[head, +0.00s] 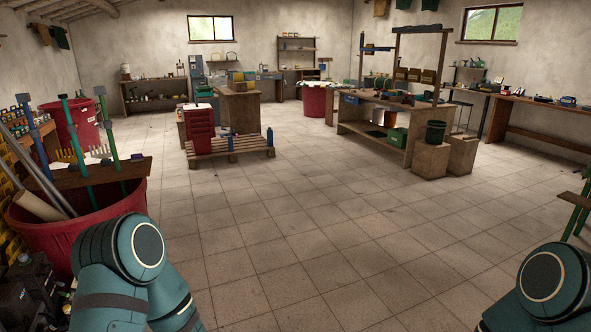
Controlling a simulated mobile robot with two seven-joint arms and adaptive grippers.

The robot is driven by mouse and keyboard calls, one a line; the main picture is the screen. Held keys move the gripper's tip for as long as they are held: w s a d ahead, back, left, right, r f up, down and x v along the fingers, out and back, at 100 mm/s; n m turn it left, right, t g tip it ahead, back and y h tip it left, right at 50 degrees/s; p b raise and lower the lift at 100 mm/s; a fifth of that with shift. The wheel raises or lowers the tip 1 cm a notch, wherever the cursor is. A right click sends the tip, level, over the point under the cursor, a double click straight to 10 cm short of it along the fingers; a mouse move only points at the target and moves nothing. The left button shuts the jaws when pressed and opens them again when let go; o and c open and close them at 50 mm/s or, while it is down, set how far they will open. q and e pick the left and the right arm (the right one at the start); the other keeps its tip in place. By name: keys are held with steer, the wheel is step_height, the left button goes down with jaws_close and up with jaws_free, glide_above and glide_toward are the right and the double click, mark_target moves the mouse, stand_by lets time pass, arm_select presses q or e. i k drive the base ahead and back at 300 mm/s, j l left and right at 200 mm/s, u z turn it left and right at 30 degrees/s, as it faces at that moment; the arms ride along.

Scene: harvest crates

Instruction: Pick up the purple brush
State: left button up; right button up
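I cannot make out a purple brush for certain in the head view. A large red bin (110,203) at the left holds several long-handled tools, among them a blue-handled tool (33,135) and green-handled tools (107,125). Some of their ends look dark bluish or purplish, but I cannot tell whether one is a brush. Only the teal links of my two arms show, at the lower left and lower right. Neither of my grippers is in view.
A bench (540,115) lines the right wall. The tiled floor between is clear.

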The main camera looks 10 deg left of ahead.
mark_target(138, 157)
steer(key=i+u, duration=0.2)
steer(key=i, duration=0.5)
steer(key=i+l+u, duration=0.2)
steer(key=i, duration=0.5)
steer(key=i+j+u, duration=0.1)
steer(key=i+u, duration=0.2)
steer(key=i, duration=0.4)
steer(key=i+l+u, duration=0.1)
steer(key=i+u, duration=0.2)
steer(key=i, duration=1.85)
steer(key=i+u, duration=0.1)
steer(key=i, duration=1.4)
